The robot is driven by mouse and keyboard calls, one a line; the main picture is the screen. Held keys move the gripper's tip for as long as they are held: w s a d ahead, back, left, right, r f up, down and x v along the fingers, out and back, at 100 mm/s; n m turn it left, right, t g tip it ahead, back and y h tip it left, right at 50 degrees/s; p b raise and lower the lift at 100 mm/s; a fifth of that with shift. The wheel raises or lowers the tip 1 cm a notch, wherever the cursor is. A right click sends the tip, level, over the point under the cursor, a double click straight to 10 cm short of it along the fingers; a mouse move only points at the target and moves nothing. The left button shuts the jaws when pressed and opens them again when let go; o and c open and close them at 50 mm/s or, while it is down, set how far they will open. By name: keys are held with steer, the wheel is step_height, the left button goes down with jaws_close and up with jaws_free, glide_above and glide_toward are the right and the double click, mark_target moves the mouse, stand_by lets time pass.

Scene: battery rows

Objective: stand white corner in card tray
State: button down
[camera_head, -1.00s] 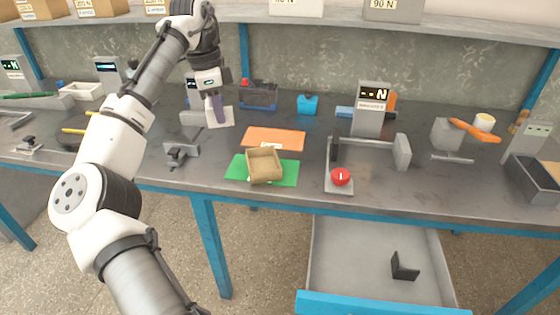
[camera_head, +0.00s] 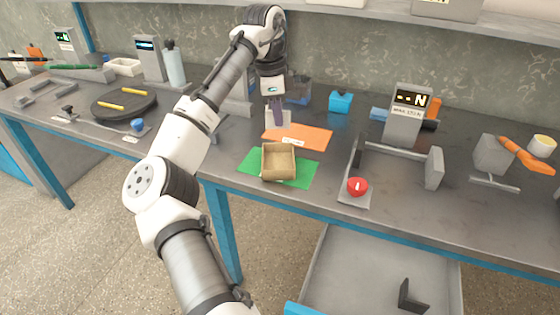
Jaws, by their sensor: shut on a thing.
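The white corner (camera_head: 270,121) is a small pale piece between the fingers of my gripper (camera_head: 277,117). My gripper points down and is shut on it, hiding its middle. The corner appears just behind the card tray and overlaps the left end of the orange mat in the picture; I cannot tell its height above the table. The card tray (camera_head: 279,175) is an open brown box. It sits on the green mat (camera_head: 309,169) and looks empty.
An orange mat (camera_head: 315,137) lies behind the green one. To the right stand a grey fixture with a red knob (camera_head: 357,187) and a display unit (camera_head: 404,120). A blue box (camera_head: 340,102) stands behind. A dark corner piece (camera_head: 411,298) lies in the open drawer below.

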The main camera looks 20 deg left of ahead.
step_height(320, 180, down, 14)
steer(key=shift+p, duration=0.6)
steer(key=c, duration=1.6)
jaws_free()
steer(key=shift+f, duration=0.1)
steer(key=r, duration=0.8)
steer(key=a+r+b, duration=0.1)
steer(key=r, duration=0.3)
steer(key=shift+s+a+r, duration=0.1)
steer(key=shift+s, duration=0.1)
